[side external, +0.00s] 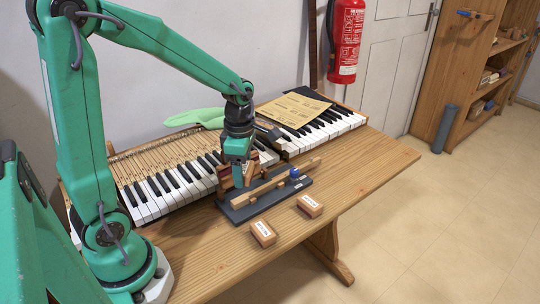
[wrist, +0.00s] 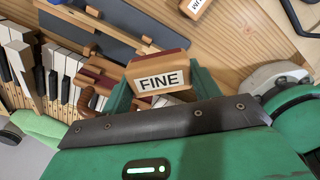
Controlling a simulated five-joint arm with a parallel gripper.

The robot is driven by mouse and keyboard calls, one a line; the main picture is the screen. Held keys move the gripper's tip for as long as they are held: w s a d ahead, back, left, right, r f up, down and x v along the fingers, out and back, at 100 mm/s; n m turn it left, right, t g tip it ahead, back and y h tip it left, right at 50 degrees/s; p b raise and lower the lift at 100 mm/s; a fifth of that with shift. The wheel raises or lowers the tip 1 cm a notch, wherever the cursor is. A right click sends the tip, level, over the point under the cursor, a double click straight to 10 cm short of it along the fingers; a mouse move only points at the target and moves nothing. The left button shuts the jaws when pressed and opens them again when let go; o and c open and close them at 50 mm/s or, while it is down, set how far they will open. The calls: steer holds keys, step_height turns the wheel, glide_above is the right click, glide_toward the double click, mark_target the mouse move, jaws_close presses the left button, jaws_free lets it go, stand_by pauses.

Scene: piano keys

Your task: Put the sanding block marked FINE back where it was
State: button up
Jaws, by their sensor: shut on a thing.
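The sanding block marked FINE (wrist: 158,76) is a small wooden block with a reddish-brown strip and a white label, held between the green fingers of my gripper (wrist: 162,88) in the wrist view. In the side external view my gripper (side external: 238,174) points down at the left end of a dark grey board (side external: 238,214), in front of the piano keys (side external: 165,195). There the held block is mostly hidden by the fingers and hard to separate from brown wooden pieces beside them. I cannot tell whether it touches anything below.
Two labelled wooden blocks (side external: 263,233) (side external: 310,205) lie on the table in front of the board. A long wooden bar (side external: 270,184) and a blue knob (side external: 294,173) are on the board. Paper (side external: 293,112) lies on the right keys. The table's right part is clear.

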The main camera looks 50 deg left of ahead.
steer(key=s+d+m, duration=0.1)
steer(key=d+m, duration=0.7)
steer(key=d, duration=1.1)
steer(key=shift+f+m, duration=0.3)
steer(key=shift+f, duration=0.05)
steer(key=shift+a, duration=0.1)
glide_above(286, 223)
step_height(286, 223, down, 7)
steer(key=shift+w+a, duration=0.1)
steer(key=shift+f, duration=2)
steer(key=shift+f, duration=0.2)
